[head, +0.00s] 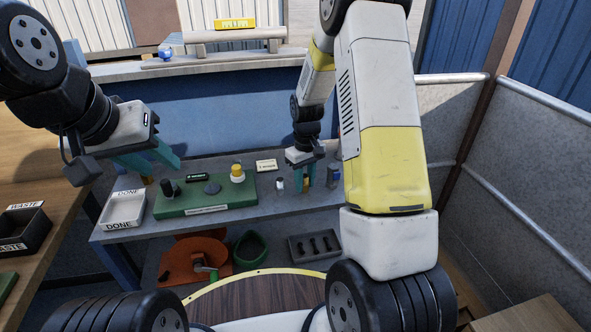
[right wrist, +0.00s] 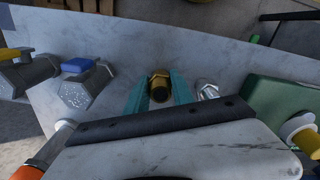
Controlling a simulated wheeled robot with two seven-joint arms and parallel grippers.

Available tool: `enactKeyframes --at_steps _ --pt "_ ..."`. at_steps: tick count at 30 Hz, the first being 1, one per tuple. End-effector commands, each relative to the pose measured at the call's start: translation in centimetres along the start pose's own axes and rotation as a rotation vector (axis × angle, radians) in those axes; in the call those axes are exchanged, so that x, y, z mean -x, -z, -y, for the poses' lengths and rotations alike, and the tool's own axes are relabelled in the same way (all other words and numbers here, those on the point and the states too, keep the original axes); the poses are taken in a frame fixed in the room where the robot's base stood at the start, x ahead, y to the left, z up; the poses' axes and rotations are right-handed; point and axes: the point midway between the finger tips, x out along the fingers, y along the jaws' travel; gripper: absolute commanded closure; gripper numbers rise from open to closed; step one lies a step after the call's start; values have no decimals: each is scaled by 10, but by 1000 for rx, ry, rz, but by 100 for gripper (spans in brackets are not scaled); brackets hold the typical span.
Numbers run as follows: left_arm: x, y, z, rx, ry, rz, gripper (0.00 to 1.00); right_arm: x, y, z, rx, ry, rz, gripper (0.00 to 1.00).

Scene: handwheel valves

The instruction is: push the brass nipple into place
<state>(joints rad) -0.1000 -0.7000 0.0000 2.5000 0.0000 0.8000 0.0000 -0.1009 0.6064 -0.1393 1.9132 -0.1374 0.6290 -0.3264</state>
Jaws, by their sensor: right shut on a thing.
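My right gripper (head: 309,178) is shut on the brass nipple (right wrist: 159,86). In the right wrist view the nipple sits between the two teal fingers, its dark round end facing the camera. In the head view the gripper points down over the grey bench, right of the green board (head: 228,203); I cannot tell whether the nipple touches the bench. The board carries a black cylinder (head: 167,189), a dark disc (head: 211,188) and a white piece with a yellow top (head: 237,173). My left gripper (head: 163,168) is open and empty, above the bench's left part.
A blue-handled valve (right wrist: 77,82) and a yellow-handled one (right wrist: 30,72) stand beside the right gripper. A small silver fitting (right wrist: 207,89) is close on its other side. A white DONE tray (head: 123,209) is at the bench's left. A dark WASTE bin (head: 25,232) stands further left.

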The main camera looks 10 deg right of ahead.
Motion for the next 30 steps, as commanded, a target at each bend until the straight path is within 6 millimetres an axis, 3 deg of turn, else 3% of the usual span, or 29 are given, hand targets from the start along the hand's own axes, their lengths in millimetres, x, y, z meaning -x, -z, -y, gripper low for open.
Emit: enactKeyframes --at_steps 8,21,30 --pt "0 0 0 0 0 0 64 34 0 0 1 -1 -4 100" --pt "0 0 0 0 0 0 64 41 -102 46 1 1 -1 100" --pt "0 0 0 0 0 0 64 45 -141 63 0 0 -1 100"
